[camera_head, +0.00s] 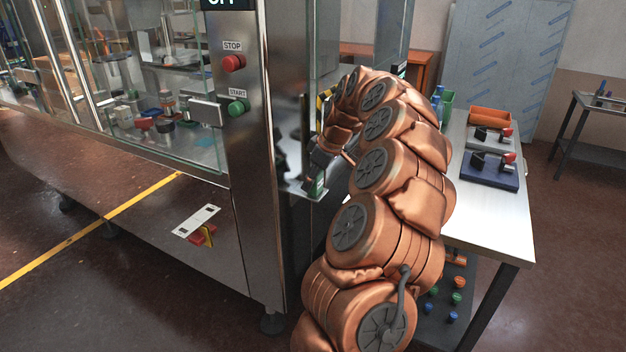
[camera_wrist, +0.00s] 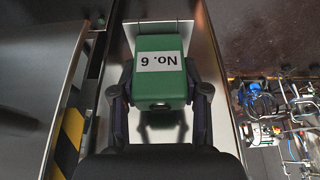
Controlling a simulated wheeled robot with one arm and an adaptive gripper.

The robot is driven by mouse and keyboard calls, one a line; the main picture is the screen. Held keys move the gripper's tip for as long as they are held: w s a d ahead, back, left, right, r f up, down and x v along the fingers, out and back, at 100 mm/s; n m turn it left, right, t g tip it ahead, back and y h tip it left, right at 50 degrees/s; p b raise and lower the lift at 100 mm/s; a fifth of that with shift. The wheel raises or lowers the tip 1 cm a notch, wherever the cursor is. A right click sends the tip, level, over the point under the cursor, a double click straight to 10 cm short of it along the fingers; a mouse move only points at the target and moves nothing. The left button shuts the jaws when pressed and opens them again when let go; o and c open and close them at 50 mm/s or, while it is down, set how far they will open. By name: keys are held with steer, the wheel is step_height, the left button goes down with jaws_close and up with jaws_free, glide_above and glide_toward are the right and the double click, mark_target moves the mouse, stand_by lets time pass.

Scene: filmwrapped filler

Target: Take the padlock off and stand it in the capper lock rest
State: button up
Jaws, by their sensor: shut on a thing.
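A green padlock body (camera_wrist: 160,75) with a white "No. 6" label, upside down in the wrist view, sits between the two fingers of my gripper (camera_wrist: 158,98). My gripper is shut on it. Bright metal lies behind it, and I cannot tell whether the padlock touches it. In the head view my gripper (camera_head: 318,168) is low beside the machine's right side, with the green padlock (camera_head: 317,187) just below it. The shackle is not clear. I cannot tell which thing is the capper lock rest.
The machine's steel post carries a red STOP button (camera_head: 232,63) and a green START button (camera_head: 238,107). A steel table (camera_head: 497,218) at the right holds a dark blue block (camera_head: 490,176), a grey one behind it and an orange bin (camera_head: 490,116). Yellow-black striping (camera_wrist: 68,138) runs left of my gripper.

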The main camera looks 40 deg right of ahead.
stand_by(0.3)
steer(key=o, duration=1.3)
steer(key=v, duration=1.2)
steer(key=shift+w+a, duration=0.1)
steer(key=shift+a, duration=0.05)
